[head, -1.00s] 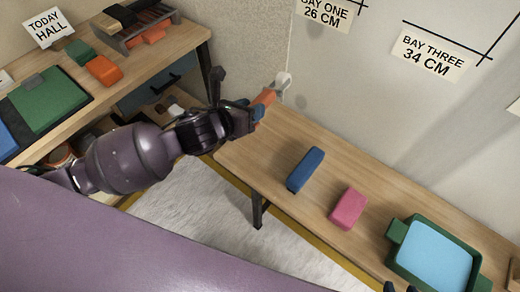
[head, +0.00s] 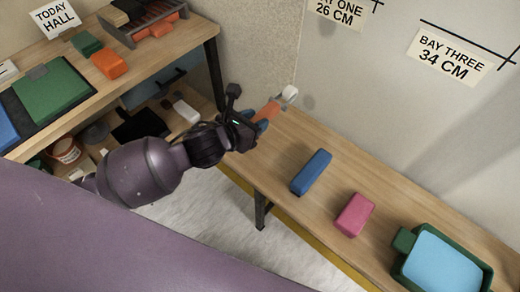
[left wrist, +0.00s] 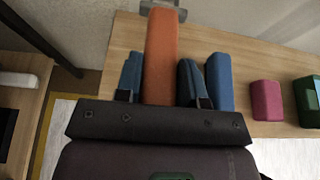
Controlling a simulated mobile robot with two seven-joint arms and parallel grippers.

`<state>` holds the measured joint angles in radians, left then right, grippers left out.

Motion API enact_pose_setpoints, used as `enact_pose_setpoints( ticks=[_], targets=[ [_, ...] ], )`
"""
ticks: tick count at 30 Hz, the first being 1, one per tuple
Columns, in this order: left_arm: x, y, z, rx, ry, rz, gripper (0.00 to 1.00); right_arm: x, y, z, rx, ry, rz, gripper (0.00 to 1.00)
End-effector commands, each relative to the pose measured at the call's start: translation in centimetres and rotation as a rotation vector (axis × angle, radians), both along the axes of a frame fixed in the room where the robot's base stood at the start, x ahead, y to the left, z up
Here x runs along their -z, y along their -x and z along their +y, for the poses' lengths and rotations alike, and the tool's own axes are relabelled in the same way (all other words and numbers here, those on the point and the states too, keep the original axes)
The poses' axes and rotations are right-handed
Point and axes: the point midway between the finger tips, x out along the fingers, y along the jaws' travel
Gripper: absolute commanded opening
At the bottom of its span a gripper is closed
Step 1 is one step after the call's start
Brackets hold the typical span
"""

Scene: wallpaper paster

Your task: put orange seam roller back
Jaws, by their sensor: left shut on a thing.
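The orange seam roller (head: 268,110) has an orange handle and a pale roller head (head: 289,93). My left gripper (head: 262,122) is shut on its handle and holds it near the left end of the lower bench, in front of the wall. In the left wrist view the orange handle (left wrist: 160,58) stands between the two blue fingers of the gripper (left wrist: 160,80), with the head pointing away at the top edge. The handle's lower end is hidden by the gripper body. My right gripper is not in view.
A grey rack (head: 145,25) with orange items stands on the upper left desk (head: 185,45). An orange block (head: 109,65) and green block (head: 86,43) lie nearby. The bench (head: 280,150) holds a blue block (head: 311,172), a pink block (head: 354,214) and a green tray (head: 405,240).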

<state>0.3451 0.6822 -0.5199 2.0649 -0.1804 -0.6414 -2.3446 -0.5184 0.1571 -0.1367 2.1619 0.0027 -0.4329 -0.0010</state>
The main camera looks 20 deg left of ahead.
Motion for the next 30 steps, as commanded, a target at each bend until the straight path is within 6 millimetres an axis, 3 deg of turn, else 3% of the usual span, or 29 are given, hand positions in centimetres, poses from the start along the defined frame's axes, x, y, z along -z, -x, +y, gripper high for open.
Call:
enact_pose_setpoints(
  ticks=[1,12,22,30],
  targets=[
    [2.2,0.3,0.0,-0.003,0.003,0.017,0.06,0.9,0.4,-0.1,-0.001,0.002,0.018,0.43],
    [9.8,0.3,0.0,-0.002,0.003,0.015,0.06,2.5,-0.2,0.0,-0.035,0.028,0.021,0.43],
    [11.6,0.1,0.0,0.000,0.001,0.003,0.06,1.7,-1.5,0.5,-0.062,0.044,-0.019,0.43],
    [14.8,0.1,0.0,0.000,0.000,0.003,0.06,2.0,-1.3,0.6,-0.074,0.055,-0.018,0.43]
  ],
)
